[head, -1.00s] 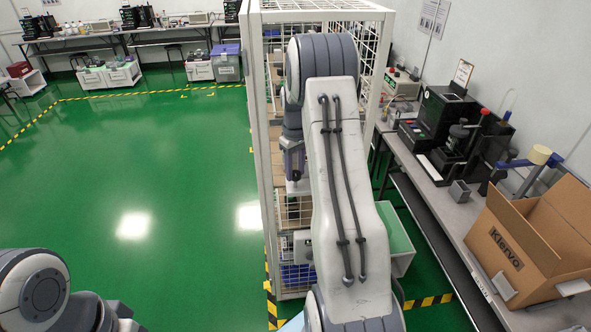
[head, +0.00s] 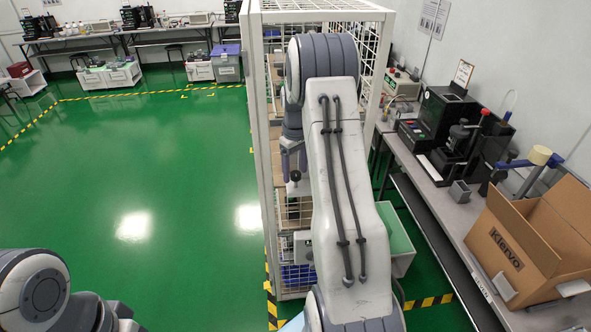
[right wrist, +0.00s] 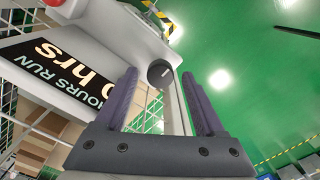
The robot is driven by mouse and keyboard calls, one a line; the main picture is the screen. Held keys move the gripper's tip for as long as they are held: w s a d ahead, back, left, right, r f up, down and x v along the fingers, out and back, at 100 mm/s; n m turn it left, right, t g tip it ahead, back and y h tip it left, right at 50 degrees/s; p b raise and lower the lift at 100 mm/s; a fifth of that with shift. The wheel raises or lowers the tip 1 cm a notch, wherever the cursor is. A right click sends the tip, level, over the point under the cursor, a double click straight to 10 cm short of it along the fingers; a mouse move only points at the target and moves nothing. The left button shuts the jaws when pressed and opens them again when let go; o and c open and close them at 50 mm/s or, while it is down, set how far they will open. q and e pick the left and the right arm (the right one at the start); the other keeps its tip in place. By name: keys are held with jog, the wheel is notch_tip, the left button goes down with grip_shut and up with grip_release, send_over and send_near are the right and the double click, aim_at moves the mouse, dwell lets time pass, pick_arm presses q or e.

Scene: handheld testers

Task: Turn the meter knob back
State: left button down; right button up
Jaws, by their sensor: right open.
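The meter knob (right wrist: 160,73) is a round black knob with a pale mark, on a light grey housing beside a black sign (right wrist: 68,75) reading "HOURS RUN" and "0 hrs". In the right wrist view, the two purple fingers of my right gripper (right wrist: 162,92) are open, one on each side of the knob in the picture. The knob shows between and beyond them, with nothing gripped. In the head view, the knob (head: 295,176) shows as a small dark ball just below the right gripper (head: 293,158), which is partly hidden by my forearm. My left gripper is out of view.
A white wire cage rack (head: 262,200) surrounds the meter area. To the right, a bench (head: 412,160) holds black testers (head: 440,115) and an open cardboard box (head: 530,240). The green floor (head: 150,180) on the left is clear.

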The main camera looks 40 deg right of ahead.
aim_at(295, 173)
notch_tip(295, 173, up, 11)
jog(key=b, duration=0.2)
jog(key=shift+f, duration=0.2)
dwell(0.4)
